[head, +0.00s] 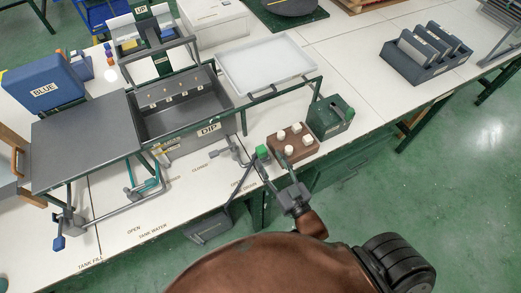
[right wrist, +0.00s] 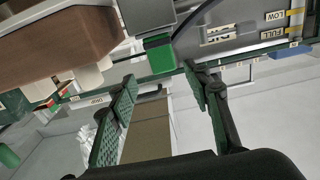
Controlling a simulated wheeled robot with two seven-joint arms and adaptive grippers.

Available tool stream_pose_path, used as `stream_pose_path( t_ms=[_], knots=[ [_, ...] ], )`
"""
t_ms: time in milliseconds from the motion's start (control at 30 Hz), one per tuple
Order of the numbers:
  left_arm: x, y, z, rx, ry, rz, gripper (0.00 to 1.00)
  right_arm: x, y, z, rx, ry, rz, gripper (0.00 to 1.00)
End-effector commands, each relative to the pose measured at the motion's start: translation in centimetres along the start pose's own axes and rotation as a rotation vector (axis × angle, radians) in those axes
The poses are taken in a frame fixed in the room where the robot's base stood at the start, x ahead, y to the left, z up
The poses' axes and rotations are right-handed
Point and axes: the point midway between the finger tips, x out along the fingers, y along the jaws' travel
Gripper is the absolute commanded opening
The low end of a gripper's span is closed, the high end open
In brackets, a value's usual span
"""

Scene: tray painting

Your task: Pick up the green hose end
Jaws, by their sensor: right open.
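The green hose end (head: 262,152) is a small green block at the front edge of the white table, between the dip tank and the brown block. In the right wrist view the green hose end (right wrist: 160,58) sits on a grey part, just beyond the gap between my fingertips. My right gripper (head: 276,172) is open and empty, with its fingers pointing at the hose end from the front. The right wrist view shows both fingers (right wrist: 162,92) spread apart; I cannot tell whether either touches it. My left gripper is not in view.
The brown block (head: 281,141) with several white pegs stands close to the right of the hose end, beside a dark green box (head: 330,115). The grey dip tank (head: 179,134) and a white tray (head: 228,70) stand behind. Open floor (head: 450,190) lies at right.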

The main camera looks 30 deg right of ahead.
Motion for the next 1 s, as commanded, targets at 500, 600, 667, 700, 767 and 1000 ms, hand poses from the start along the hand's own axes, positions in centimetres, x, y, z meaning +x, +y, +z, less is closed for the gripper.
stream_pose_path(
  t_ms=[500,600,667,700,767,1000],
  knots=[
    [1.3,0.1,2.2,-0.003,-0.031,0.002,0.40,5.6,-0.5,0.2,-0.001,-0.001,0.001,0.45],
    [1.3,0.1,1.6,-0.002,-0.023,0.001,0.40,5.8,-0.5,0.2,0.000,-0.002,0.001,0.45],
    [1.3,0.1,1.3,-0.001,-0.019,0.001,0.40,5.8,-0.5,0.2,0.000,-0.002,0.001,0.45],
    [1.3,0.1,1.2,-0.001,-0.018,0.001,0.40,5.8,-0.5,0.2,0.000,-0.002,0.001,0.45],
    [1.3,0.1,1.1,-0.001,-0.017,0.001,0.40,5.8,-0.5,0.2,0.000,-0.002,0.001,0.45],
    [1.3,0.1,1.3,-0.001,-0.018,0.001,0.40,5.8,-0.5,0.2,0.000,-0.002,0.001,0.30]
  ],
)
